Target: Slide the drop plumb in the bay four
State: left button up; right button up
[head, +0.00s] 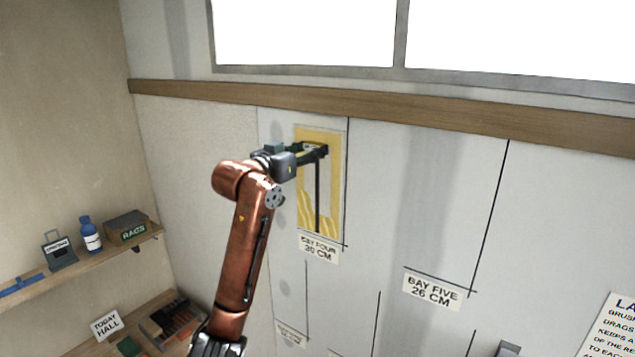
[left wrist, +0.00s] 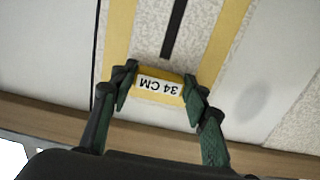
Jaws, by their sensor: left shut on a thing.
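My left gripper (head: 318,152) reaches up to the wall at bay four. In the left wrist view my left gripper (left wrist: 160,85) has its two green-padded fingers on either side of a yellow block (left wrist: 160,86) labelled "34 CM", and it is shut on this block. A dark narrow strip (head: 317,195) runs down below the block over a yellow-edged panel (head: 333,200); the strip also shows in the left wrist view (left wrist: 174,28). I take block and strip to be the drop plumb. The fingers partly hide the block in the head view.
A wooden rail (head: 400,107) crosses the wall under the windows. Bay five's label (head: 433,289) reads "26 CM". A shelf (head: 75,265) at left holds a bottle (head: 90,236) and a rags box (head: 127,228).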

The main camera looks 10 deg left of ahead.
pick_arm(q)
jog(key=o, duration=1.3)
jog(key=shift+s, duration=0.15)
